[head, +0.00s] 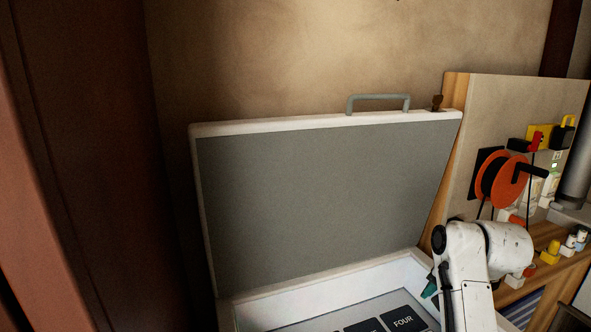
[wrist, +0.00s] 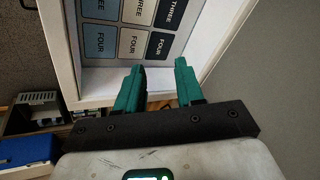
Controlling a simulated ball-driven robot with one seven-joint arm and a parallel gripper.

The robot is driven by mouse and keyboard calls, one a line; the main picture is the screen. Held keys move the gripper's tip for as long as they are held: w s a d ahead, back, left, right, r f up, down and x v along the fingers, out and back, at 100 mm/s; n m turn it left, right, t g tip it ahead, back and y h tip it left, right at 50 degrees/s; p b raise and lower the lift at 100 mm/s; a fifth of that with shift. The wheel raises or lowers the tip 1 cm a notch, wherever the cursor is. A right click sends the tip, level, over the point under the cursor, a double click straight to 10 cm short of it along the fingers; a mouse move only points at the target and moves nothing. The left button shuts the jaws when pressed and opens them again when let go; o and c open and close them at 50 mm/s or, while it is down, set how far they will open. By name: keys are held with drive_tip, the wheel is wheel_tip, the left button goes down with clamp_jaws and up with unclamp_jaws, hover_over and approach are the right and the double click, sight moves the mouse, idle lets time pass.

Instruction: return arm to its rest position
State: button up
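The tilt door (head: 320,200) is a white-framed lid with a grey inner face. It stands raised, leaning back by the wall, with a grey handle (head: 378,98) on its top edge. Below it is the white box (head: 340,292), holding dark labelled tiles (head: 403,318). My white arm rises at the lower right in the head view, in front of the box's right end. My gripper (wrist: 159,66) has two teal fingers, apart with nothing between them, over the box's edge in the wrist view. In the head view only a bit of teal shows beside my arm.
A wooden shelf unit (head: 548,235) with a board stands close to the right of my arm. It carries an orange reel (head: 499,179) and small bottles. A blue box (wrist: 27,151) and a grey device (wrist: 35,112) show at left in the wrist view.

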drive_tip(key=s+a+f+n+g, duration=0.15)
drive_tip(key=s+f+n, duration=0.25)
drive_tip(key=s+f, duration=1.55)
drive_tip(key=s+a+f+n+g+h, duration=0.1)
drive_tip(key=s+n, duration=0.3)
drive_tip(key=s, duration=1.8)
drive_tip(key=shift+f+g, duration=0.3)
drive_tip(key=shift+g, duration=0.35)
